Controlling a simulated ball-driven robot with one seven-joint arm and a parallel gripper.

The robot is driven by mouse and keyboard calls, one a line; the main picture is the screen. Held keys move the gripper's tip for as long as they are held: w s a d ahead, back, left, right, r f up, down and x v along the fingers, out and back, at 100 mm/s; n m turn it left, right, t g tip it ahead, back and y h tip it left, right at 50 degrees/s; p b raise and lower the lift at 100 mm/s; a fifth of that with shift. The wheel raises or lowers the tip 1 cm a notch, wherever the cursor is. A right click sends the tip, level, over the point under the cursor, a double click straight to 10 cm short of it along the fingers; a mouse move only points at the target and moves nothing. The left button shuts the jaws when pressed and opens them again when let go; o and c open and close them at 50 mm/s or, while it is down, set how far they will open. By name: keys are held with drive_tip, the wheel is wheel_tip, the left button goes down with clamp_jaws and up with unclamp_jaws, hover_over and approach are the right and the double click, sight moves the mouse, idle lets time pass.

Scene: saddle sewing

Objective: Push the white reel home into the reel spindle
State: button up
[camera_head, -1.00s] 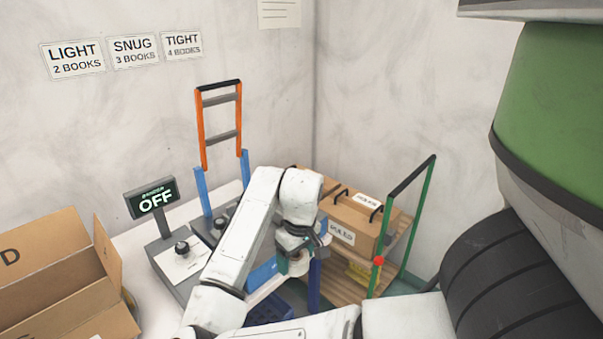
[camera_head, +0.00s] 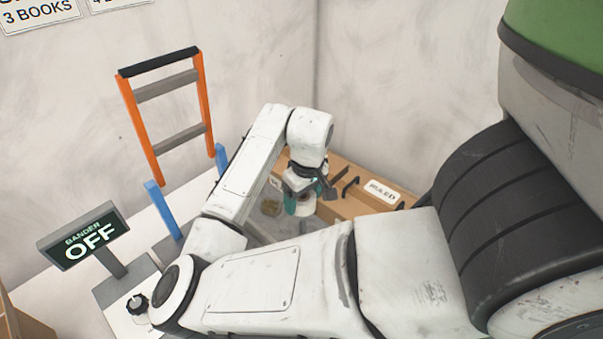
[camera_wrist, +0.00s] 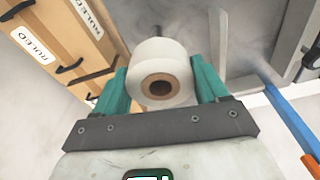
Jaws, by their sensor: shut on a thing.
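My gripper (camera_wrist: 165,78) has teal fingers shut on the white reel (camera_wrist: 178,92), one on each side. The reel has a brown core, and its open end faces the wrist camera. A thin dark rod (camera_wrist: 157,31), perhaps the reel spindle, shows just beyond the reel; I cannot tell whether it enters the core. In the head view my gripper (camera_head: 304,199) points down with the white reel (camera_head: 306,208) low between its fingers, in front of the brown box. My arm hides much of the bench there.
A brown box labelled RULED (camera_head: 352,205) with black handles stands behind my gripper. The orange frame (camera_head: 143,130) rises on blue posts (camera_head: 160,208) at left. A grey upright (camera_wrist: 219,45) stands near the reel.

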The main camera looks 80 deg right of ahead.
sight(303, 220)
drive_tip(key=shift+d, duration=0.3)
drive_tip(key=shift+d, duration=0.1)
drive_tip(key=shift+r, duration=0.1)
drive_tip(key=shift+f+b, duration=1.45)
drive_tip(key=shift+f, duration=1.15)
drive_tip(key=shift+p, duration=0.65)
drive_tip(key=shift+f+b, duration=2)
drive_tip(key=shift+f, duration=1.1)
drive_tip(key=o, duration=1.1)
